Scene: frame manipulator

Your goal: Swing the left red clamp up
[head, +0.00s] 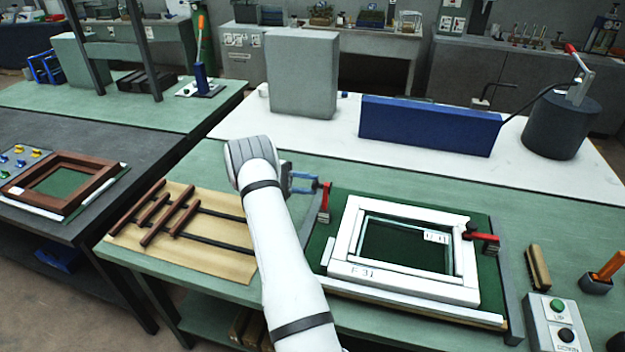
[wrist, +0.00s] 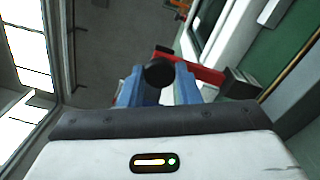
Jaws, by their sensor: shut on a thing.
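The left red clamp (head: 325,197) stands at the left edge of the green board (head: 480,222), beside the white frame (head: 413,293) marked "F 31". My gripper (head: 305,183) has blue fingers and is shut on the clamp near its upper end. In the wrist view the blue fingers of my gripper (wrist: 158,88) sit around a dark round knob (wrist: 158,72). The red bar of the left clamp (wrist: 200,72) runs right from there to a grey block. The exact contact is partly hidden. The right red clamp (head: 485,237) is on the frame's right side.
Brown bars (head: 150,212) lie on a tan sheet (head: 205,262) left of my arm. A wooden block (head: 538,268) and a button box (head: 558,325) are at the right. A blue box (head: 430,126) and grey block (head: 302,75) stand behind on the white surface.

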